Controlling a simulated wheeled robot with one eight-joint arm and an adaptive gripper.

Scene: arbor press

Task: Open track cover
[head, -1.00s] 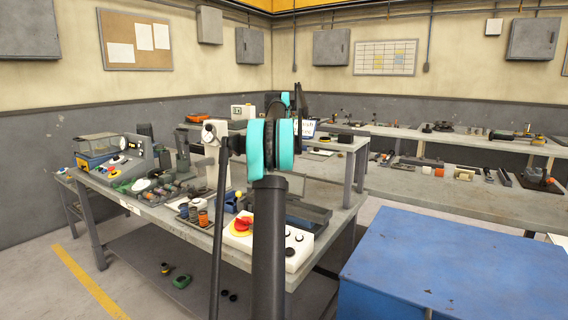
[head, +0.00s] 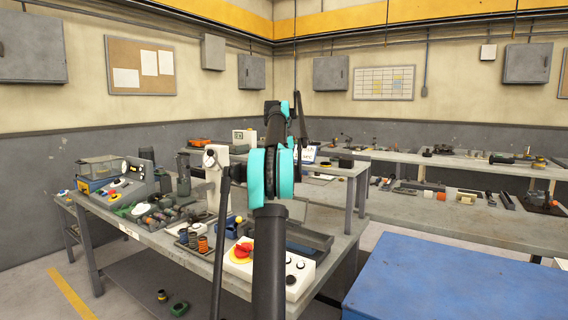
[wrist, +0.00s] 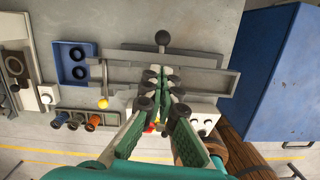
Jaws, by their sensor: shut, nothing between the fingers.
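A long grey track-like tray (head: 306,238) lies on the near bench, behind the white control box. In the head view my own arm hides the gripper and part of the tray.
The white control box (head: 268,262) with a red knob sits at the bench's front edge. A blue bin (wrist: 75,62) and several small coloured spools (wrist: 75,122) lie to the left. A blue cabinet (head: 450,278) stands at the right. The white press column (head: 215,178) rises left of my arm.

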